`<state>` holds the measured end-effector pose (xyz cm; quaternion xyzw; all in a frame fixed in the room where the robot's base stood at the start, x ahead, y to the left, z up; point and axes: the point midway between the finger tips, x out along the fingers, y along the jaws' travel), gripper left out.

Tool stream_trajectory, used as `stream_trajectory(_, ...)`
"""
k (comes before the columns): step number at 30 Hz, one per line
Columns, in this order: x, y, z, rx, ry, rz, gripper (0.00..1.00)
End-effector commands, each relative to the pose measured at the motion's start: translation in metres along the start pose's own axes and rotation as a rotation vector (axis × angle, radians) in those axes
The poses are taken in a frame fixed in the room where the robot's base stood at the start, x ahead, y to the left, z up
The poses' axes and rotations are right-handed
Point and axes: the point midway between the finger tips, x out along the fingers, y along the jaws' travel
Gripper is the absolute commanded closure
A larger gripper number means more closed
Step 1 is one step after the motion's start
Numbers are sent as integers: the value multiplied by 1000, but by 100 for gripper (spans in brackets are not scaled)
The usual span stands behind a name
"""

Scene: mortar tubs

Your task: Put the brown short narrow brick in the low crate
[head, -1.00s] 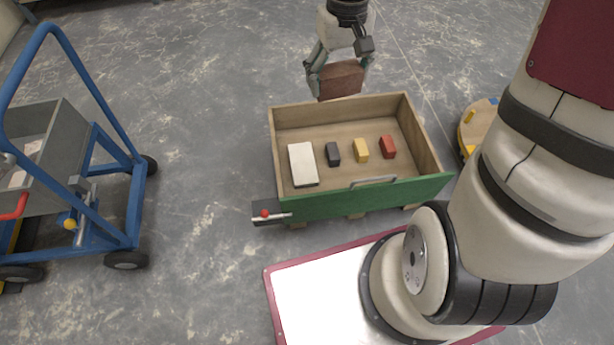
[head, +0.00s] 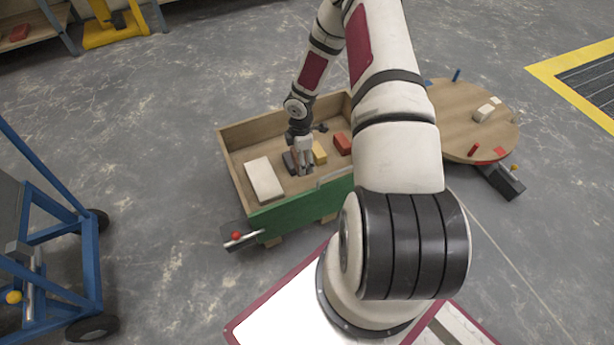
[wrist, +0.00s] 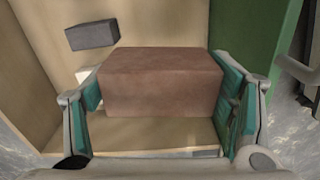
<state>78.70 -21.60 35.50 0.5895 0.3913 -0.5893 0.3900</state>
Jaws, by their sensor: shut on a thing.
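The brown brick (wrist: 160,82) fills the middle of the wrist view, between the teal pads of my gripper (wrist: 163,100), which is shut on it. In the head view my gripper (head: 304,168) reaches down into the low crate, and the brick is mostly hidden there. The low crate has wooden walls and a green front (head: 300,213); its green side (wrist: 232,35) also shows in the wrist view. The brick is over the crate's floor; I cannot tell whether it touches it.
In the crate lie a white block (head: 263,178), a dark grey brick (head: 289,162), a yellow brick (head: 319,152) and a red brick (head: 342,143). A round wooden table (head: 460,120) stands to the right, a blue cart (head: 60,260) to the left.

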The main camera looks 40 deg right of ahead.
Motion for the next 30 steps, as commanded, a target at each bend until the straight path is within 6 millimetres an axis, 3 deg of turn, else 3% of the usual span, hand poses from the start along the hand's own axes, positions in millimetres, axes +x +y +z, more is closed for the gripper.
stream_trajectory(1,21,-6,3,-48,1,-4,67)
stream_trajectory(6,58,-18,11,-161,-1,-1,67)
stream_trajectory(17,81,-23,13,-193,-1,1,67)
stream_trajectory(30,132,-23,13,-191,0,1,67)
